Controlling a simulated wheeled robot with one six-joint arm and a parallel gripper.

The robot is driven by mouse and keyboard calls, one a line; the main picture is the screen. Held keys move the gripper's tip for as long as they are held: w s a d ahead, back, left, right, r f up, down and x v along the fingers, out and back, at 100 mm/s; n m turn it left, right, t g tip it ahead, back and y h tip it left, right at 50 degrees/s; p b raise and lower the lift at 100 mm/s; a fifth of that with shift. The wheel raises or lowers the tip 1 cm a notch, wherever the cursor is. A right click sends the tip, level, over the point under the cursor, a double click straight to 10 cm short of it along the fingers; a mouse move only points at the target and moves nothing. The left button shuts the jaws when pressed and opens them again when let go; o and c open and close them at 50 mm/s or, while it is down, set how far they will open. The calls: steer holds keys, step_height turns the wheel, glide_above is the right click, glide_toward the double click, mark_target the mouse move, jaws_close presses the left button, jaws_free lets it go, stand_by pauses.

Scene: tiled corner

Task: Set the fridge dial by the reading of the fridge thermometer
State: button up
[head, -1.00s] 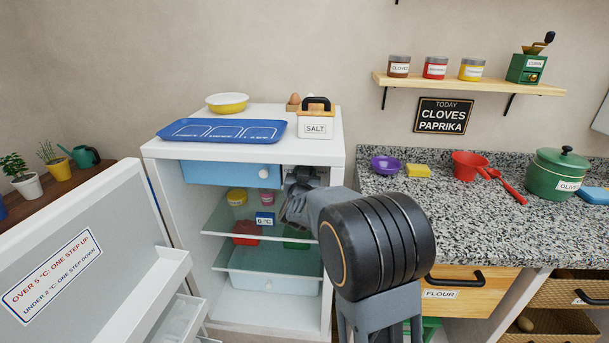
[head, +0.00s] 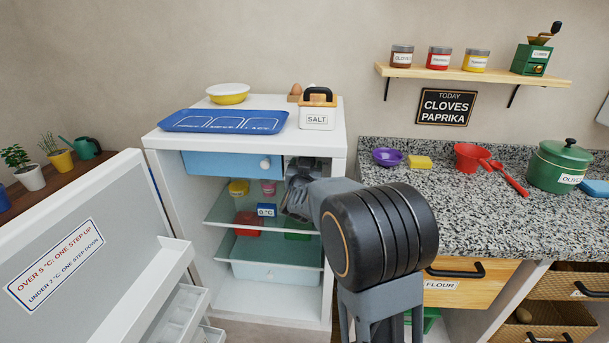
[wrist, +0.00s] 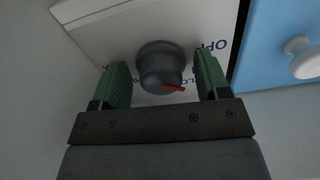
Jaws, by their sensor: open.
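The fridge dial (wrist: 160,66) is a dark grey round knob with a red pointer mark toward its lower right in the wrist view. It sits on a white panel with partly hidden dark lettering. My gripper (wrist: 164,82) is open, with its green fingers on either side of the dial; I cannot tell whether they touch it. In the head view, my gripper (head: 299,197) is inside the upper right of the fridge and hides the dial. The blue fridge thermometer (head: 266,210) stands on the upper glass shelf and seems to read 0 °C, but the digit is small.
The open fridge door (head: 105,230) at left bears a label (head: 57,265): over 5 °C one step up, under 2 °C one step down. A blue drawer (head: 225,164) is left of my gripper. Fridge walls and shelf are close around it. The granite counter (head: 430,215) is at right.

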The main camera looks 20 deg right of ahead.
steer(key=v, duration=1.3)
steer(key=shift+s, duration=0.2)
steer(key=shift+a, duration=0.15)
